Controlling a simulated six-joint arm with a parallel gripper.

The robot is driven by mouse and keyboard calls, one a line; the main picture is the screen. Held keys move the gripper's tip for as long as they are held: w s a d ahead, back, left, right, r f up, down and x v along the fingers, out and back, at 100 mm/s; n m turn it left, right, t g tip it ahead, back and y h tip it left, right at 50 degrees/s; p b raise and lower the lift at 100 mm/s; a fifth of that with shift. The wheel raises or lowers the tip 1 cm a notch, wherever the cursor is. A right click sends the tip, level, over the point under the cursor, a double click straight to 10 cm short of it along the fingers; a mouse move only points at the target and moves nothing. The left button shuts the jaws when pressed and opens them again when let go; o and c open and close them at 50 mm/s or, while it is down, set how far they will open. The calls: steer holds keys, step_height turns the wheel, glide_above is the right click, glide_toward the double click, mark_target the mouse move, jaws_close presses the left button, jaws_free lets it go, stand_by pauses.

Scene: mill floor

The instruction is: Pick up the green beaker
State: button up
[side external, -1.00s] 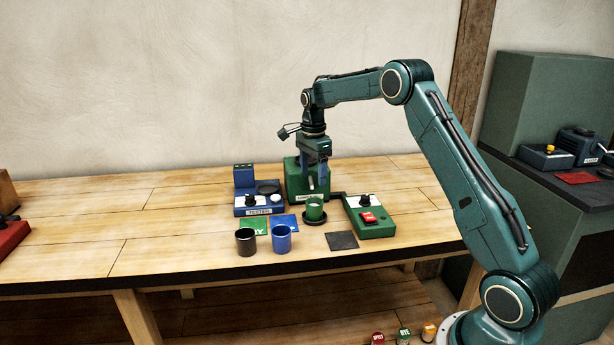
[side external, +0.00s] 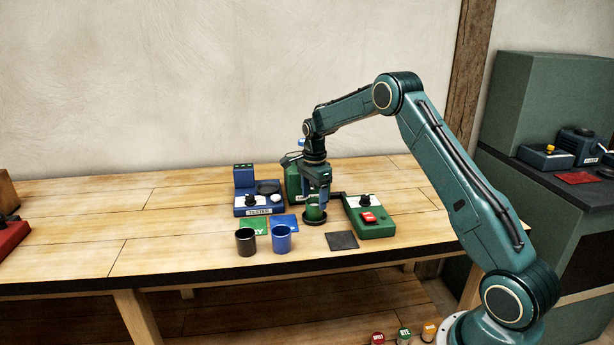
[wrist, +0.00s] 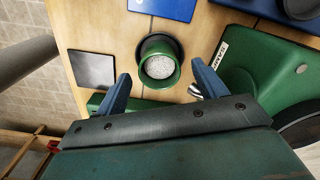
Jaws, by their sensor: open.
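The green beaker (side external: 315,211) stands upright on a dark round plate (side external: 314,221) in front of the green machine. In the wrist view the green beaker (wrist: 159,58) holds pale, grainy contents. My gripper (side external: 316,200) is right above the beaker in the side view, its fingers reaching down to about its rim. In the wrist view the open blue fingers of my gripper (wrist: 160,85) lie to the left and right, with the beaker between and slightly beyond their tips. Neither finger visibly touches it.
A green machine (side external: 293,183) stands close behind and a green control box (side external: 369,215) with a red button to the right. A blue tester (side external: 258,206) is at left. Black (side external: 245,242) and blue (side external: 281,239) beakers stand in front. A dark square mat (side external: 341,240) lies bare.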

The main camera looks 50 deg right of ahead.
mark_target(315, 203)
steer(key=shift+s+f, duration=0.1)
steer(key=shift+f, duration=1.55)
steer(key=c, duration=1.2)
steer(key=shift+c, duration=0.2)
steer(key=shift+r, duration=0.1)
step_height(315, 203, up, 20)
